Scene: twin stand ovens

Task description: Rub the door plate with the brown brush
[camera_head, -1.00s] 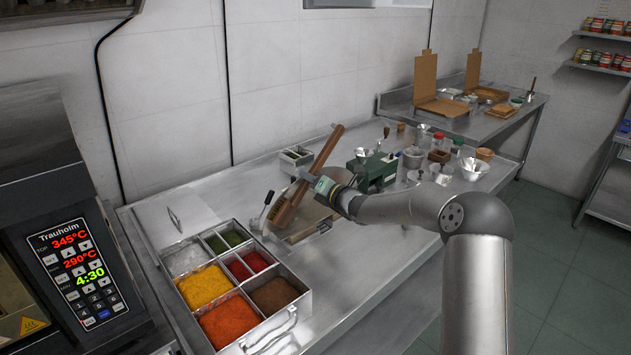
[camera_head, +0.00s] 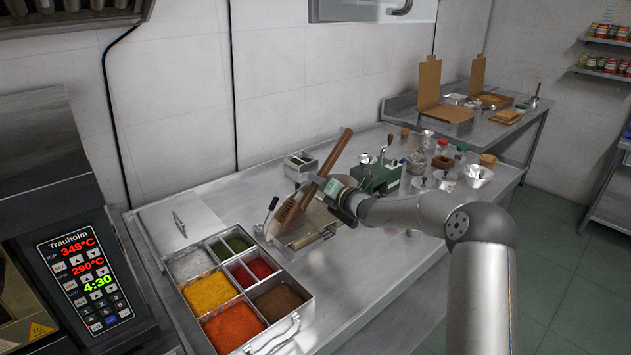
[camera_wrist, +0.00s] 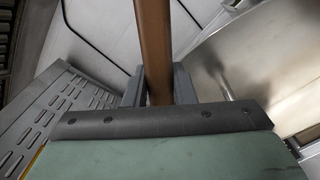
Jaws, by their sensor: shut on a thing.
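My gripper (camera_head: 328,187) is shut on the handle, above the counter. In the wrist view the brown handle (camera_wrist: 153,45) stands between the two fingers of my gripper (camera_wrist: 156,88); the bristles are out of that view. A flat metal plate with a small handle (camera_head: 197,216) lies at the counter's left end. I cannot tell whether it is the door plate.
An oven with a lit panel (camera_head: 84,278) stands at the left. A tray of colored powders (camera_head: 311,302) is in front of the brush. A green machine (camera_head: 382,180) and several small containers stand to the right. The front right counter (camera_head: 370,270) is clear.

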